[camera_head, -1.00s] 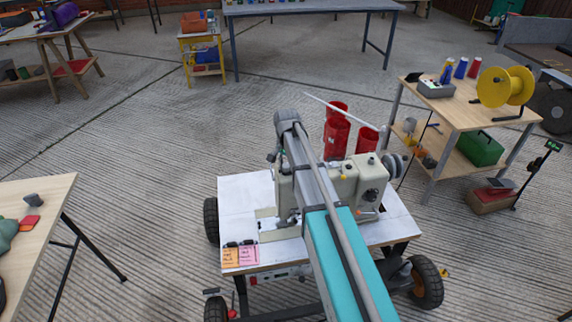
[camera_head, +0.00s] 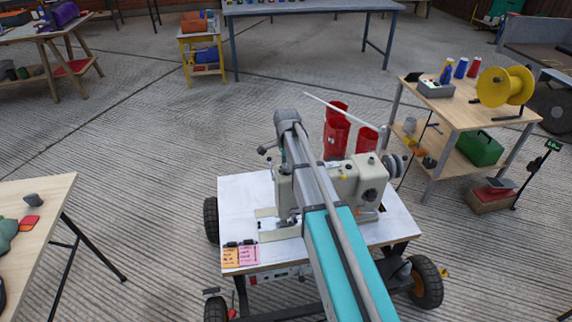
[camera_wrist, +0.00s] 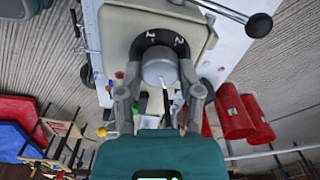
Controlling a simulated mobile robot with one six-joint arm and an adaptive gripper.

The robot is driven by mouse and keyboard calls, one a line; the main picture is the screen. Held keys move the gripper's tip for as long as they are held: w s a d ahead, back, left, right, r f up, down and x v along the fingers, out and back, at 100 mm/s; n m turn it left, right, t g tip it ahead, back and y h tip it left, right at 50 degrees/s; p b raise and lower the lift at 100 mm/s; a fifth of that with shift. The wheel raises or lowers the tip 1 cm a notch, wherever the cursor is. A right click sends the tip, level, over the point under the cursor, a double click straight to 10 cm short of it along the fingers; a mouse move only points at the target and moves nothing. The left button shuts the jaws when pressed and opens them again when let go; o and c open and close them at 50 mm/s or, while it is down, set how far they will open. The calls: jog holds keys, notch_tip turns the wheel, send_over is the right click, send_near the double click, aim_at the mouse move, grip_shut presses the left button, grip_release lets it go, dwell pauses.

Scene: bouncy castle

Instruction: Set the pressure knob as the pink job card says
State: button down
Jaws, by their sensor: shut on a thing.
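A cream sewing machine (camera_head: 345,184) stands on a white-topped wheeled cart (camera_head: 240,195). In the wrist view, a round grey knob (camera_wrist: 160,66) sits in a dark dial ring (camera_wrist: 152,40) with pale numerals, on the machine's cream head. My gripper (camera_wrist: 160,92) has one finger on each side of the knob and is shut on it. A pale mark shows at the knob's lower edge. In the head view my arm hides the knob and fingertips. The pink job card (camera_head: 248,255) lies at the cart's front left edge; its writing is too small to read.
An orange card (camera_head: 231,257) lies beside the pink one. Red cylinders (camera_head: 336,138) stand behind the machine and show in the wrist view (camera_wrist: 236,118). A metal lever with a dark ball (camera_wrist: 258,25) juts near the knob. A wooden table with a yellow reel (camera_head: 505,86) stands right.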

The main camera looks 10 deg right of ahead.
jog(key=shift+c, duration=1.3)
grip_release()
jog(key=shift+n, duration=0.3)
